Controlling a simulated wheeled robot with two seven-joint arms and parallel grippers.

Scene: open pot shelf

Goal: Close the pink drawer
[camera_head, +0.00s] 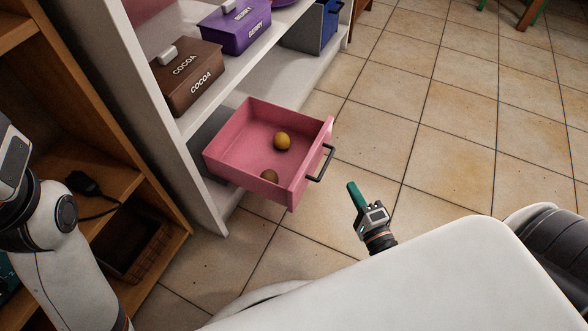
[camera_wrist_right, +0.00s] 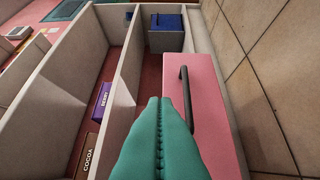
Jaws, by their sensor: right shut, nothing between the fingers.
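The pink drawer (camera_head: 237,131) is pulled well out of the low part of the white shelf. In the right wrist view, the shut fingers (camera_wrist_right: 160,110) overlap the pink front (camera_wrist_right: 208,95) beside the handle (camera_wrist_right: 186,95). My left gripper is not in view; only part of my left arm shows.
The white shelf (camera_head: 205,188) holds a brown COCOA box (camera_head: 187,84), a purple BERRY box (camera_head: 234,29) and a blue bin (camera_head: 329,22). A wooden shelf (camera_head: 150,203) stands at the left. The tiled floor (camera_head: 440,130) right of the drawer is clear.

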